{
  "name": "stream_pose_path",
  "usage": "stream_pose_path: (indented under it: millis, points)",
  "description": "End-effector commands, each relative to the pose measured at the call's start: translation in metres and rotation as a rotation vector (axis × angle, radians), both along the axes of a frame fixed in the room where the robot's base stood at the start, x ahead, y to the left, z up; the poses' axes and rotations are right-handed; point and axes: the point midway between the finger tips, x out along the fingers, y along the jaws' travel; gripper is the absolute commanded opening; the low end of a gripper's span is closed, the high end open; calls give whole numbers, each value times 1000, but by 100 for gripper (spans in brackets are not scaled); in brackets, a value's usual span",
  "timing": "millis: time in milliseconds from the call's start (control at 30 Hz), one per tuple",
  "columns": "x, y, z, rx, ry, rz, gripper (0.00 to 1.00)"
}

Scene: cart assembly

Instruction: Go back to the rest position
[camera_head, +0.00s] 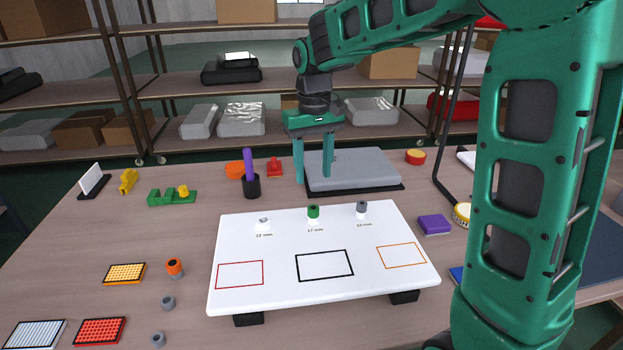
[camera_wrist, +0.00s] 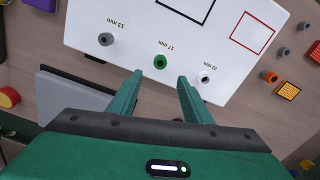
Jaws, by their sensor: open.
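My gripper (camera_head: 313,174) is open and empty, its two teal fingers pointing down. In the head view it hangs beyond the far edge of the white board (camera_head: 290,240), in front of the grey block. In the wrist view the fingers of my gripper (camera_wrist: 158,76) are spread apart with nothing between them. On the board stand a white-grey small part (camera_head: 263,222) at left, a green one (camera_head: 313,212) in the middle and a grey one (camera_head: 362,208) at right. The green part (camera_wrist: 160,62) shows just past the fingertips in the wrist view, apart from them.
A grey block (camera_head: 370,168) on a dark base lies behind the board. A purple cylinder (camera_head: 249,165) stands in a dark holder left of my gripper. A purple box (camera_head: 434,225) and lamp stand (camera_head: 445,140) are at right. Shelves (camera_head: 180,80) stand behind the table.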

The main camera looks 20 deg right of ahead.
Motion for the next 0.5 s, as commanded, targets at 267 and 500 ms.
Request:
stream_pose_path:
  millis: [267, 500]
  points:
    - [0, -1, 1, 0, 0, -1, 45]
    - [-35, -42, 5, -19, -3, -86, 45]
